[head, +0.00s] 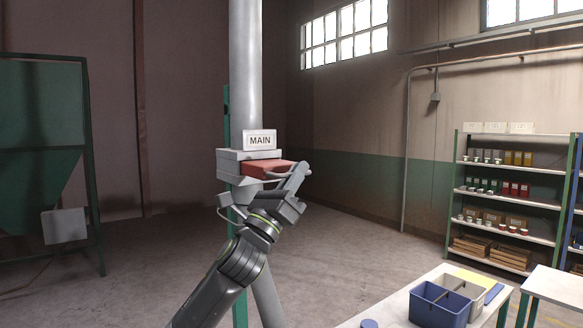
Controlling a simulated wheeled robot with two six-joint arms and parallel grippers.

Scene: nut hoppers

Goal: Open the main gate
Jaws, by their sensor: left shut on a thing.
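The main gate is a red slide plate (262,169) in a pale grey housing (232,167) on a vertical grey pipe (246,70). A white sign reading MAIN (260,140) stands on top of the housing. The red plate sticks out to the right of the housing, with a pale handle at its right end. My left gripper (299,170) is shut on the gate's handle, and its fingers hide part of it. I cannot tell how far the plate is drawn out. My right gripper is not in view.
A green hopper (38,120) in a dark frame stands at the left. A white table (397,306) with a blue bin (436,306) and a pale bin is at the lower right. A stocked shelf rack (510,172) stands behind it. The floor between is clear.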

